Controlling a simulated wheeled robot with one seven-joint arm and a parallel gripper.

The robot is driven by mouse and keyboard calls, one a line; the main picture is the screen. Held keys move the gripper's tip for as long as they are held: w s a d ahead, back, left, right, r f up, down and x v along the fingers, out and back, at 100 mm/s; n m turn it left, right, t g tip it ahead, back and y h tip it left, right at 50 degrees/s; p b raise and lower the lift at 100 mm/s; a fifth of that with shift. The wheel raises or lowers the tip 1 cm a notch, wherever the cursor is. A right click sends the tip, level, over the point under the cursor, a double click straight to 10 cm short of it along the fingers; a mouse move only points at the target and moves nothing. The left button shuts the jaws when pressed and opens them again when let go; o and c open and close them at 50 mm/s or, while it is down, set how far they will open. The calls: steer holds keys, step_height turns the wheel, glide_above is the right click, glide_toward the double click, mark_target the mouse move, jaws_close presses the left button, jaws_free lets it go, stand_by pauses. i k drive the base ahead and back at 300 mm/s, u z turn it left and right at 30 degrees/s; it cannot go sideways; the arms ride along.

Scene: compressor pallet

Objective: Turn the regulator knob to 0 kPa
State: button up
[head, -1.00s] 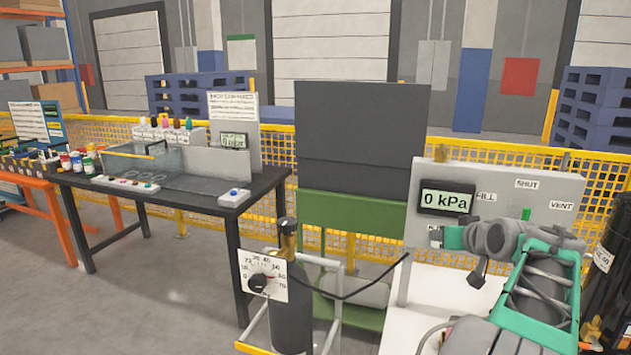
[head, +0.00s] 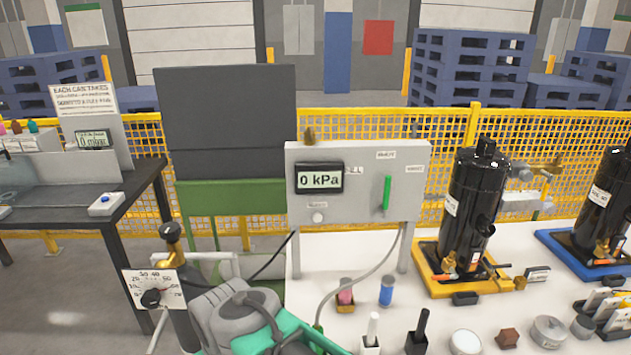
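The regulator knob (head: 151,298) is a small black knob on a white dial plate (head: 172,279) with printed numbers, in the lower left of the head view. Its pointer direction is too small to read. The plate sits at a dark gas cylinder (head: 180,322) with a brass valve. My grey and teal arm is at the bottom, just right of the plate, and covers part of the cylinder. My gripper's fingers cannot be made out. The panel display (head: 320,179) reads 0 kPa.
The panel (head: 412,160) has a green lever (head: 387,192). A hose runs down from it. The white table (head: 540,238) carries a black compressor (head: 472,205) on a yellow tray and several small items. A black bench (head: 70,236) stands left, with open floor in front.

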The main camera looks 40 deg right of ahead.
mark_target(151, 298)
steer(key=u, duration=0.1)
steer(key=k, duration=1.1)
steer(key=u, duration=0.85)
steer(key=i, duration=0.75)
steer(key=u, duration=0.6)
